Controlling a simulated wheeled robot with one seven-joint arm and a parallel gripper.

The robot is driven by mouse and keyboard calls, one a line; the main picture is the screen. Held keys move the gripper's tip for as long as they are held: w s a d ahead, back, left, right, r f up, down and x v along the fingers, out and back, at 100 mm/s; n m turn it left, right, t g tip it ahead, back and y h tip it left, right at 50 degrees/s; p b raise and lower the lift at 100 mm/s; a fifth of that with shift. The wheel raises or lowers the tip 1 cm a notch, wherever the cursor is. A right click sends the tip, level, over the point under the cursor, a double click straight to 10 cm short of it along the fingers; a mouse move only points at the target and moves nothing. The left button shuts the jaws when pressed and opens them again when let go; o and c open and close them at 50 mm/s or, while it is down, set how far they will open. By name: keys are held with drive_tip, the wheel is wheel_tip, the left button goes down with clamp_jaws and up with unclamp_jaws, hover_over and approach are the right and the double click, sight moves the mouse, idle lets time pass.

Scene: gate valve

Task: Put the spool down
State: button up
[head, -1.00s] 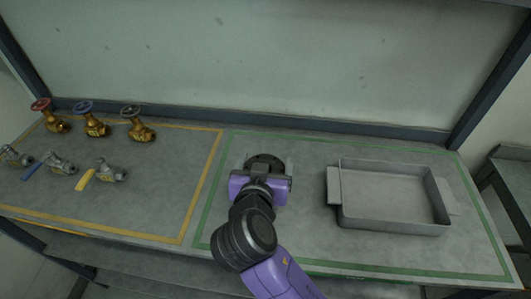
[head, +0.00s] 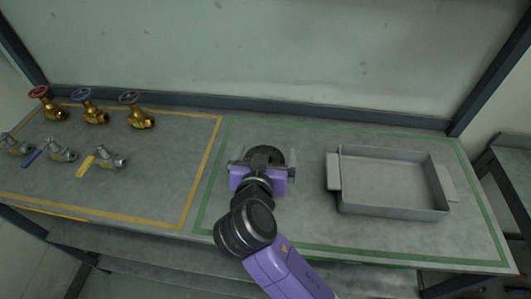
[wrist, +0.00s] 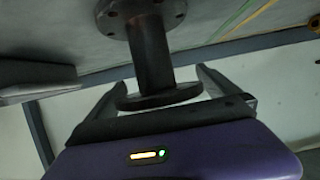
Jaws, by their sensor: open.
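The spool (head: 266,154) is a dark pipe piece with a round flange at each end. It stands upright on the grey bench inside the green-outlined area, left of the tray. In the wrist view the spool (wrist: 152,55) shows its pipe and both flanges, and the far flange appears to rest on the bench top. My gripper (head: 264,170) is open, with one finger on each side of the spool's near flange. In the wrist view, gaps show between my gripper (wrist: 158,92) fingers and the flange. In the head view my gripper hides part of the spool.
A grey metal tray (head: 388,212) stands to the right, empty. Brass valves (head: 95,116) and lever valves (head: 107,160) stand in the yellow-outlined area at left. A back panel (head: 270,55) rises behind the bench. The bench between spool and tray is clear.

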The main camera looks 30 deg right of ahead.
drive_tip(key=b+v, duration=0.1)
drive_tip(key=v, duration=1.1)
drive_tip(key=shift+r, duration=0.15)
drive_tip(key=w+a+r+n+t+y, duration=0.25)
drive_tip(key=a+n+t+y, duration=0.25)
drive_tip(key=a+n+y, duration=0.35)
drive_tip(key=s+d+f, duration=0.3)
drive_tip(key=s+d, duration=0.1)
drive_tip(key=s, duration=0.5)
drive_tip(key=s+d+f+m, duration=0.1)
drive_tip(key=s+d+f, duration=0.2)
drive_tip(key=s, duration=0.7)
drive_tip(key=s+d+f+g, duration=0.1)
drive_tip(key=s+d+f, duration=0.2)
drive_tip(key=s+d, duration=0.4)
drive_tip(key=s, duration=0.2)
drive_tip(key=shift+s+f, duration=0.25)
drive_tip(key=shift+s, duration=0.15)
